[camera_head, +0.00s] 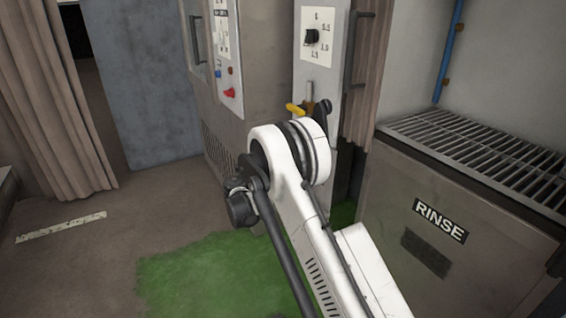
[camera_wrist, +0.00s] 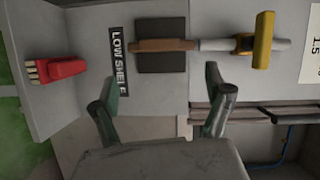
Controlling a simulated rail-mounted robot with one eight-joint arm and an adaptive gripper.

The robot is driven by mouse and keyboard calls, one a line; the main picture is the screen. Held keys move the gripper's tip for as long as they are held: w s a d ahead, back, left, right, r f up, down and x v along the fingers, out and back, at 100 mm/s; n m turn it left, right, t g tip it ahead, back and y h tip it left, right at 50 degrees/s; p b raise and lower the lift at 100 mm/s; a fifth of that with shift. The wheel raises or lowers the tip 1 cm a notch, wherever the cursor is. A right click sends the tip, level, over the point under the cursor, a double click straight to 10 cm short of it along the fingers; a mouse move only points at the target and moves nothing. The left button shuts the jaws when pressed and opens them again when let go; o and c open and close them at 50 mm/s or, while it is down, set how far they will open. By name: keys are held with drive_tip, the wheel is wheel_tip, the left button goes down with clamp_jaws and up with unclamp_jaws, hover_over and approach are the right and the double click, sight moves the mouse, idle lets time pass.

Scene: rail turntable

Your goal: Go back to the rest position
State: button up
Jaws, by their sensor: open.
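My gripper (camera_wrist: 160,84) shows in the wrist view with its two dark green-grey fingers spread apart and nothing between them. Beyond the fingers is a grey panel (camera_wrist: 95,25) with a "LOW SHELF" label (camera_wrist: 119,62). A brown and silver bar with a yellow handle (camera_wrist: 263,40) crosses the upper part of that view, over a dark square plate (camera_wrist: 163,62); the fingers appear apart from it. In the head view my white arm reaches up from the bottom, and my gripper is not visible there.
A yellow lever (camera_head: 295,109) shows just beyond my arm's elbow. A metal cabinet labelled "RINSE" (camera_head: 440,221) with a grate (camera_head: 480,150) stands close on the right. A red thing (camera_wrist: 56,70) shows left in the wrist view. Floor at left is open, by a curtain (camera_head: 55,100).

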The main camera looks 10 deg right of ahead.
drive_tip(key=s+d+r+n+g+y, duration=0.25)
drive_tip(key=s+r+n, duration=0.35)
drive_tip(key=s+r, duration=0.35)
drive_tip(key=s+d+r+n+g+y, duration=0.15)
drive_tip(key=s+r+n+y, duration=0.35)
drive_tip(key=s+r, duration=0.5)
drive_tip(key=s+a+f+n+y, duration=0.15)
drive_tip(key=s+n, duration=0.35)
drive_tip(key=s, duration=0.7)
drive_tip(key=s+a+f+n+y, duration=0.1)
drive_tip(key=s+a+n+y, duration=0.35)
drive_tip(key=s, duration=0.75)
drive_tip(key=s+f+n, duration=0.1)
drive_tip(key=s+n, duration=0.6)
drive_tip(key=s, duration=0.4)
wheel_tip(320, 180, up, 17)
drive_tip(key=p, duration=1.8)
drive_tip(key=shift+s+a+m, duration=0.1)
drive_tip(key=shift+m, duration=0.15)
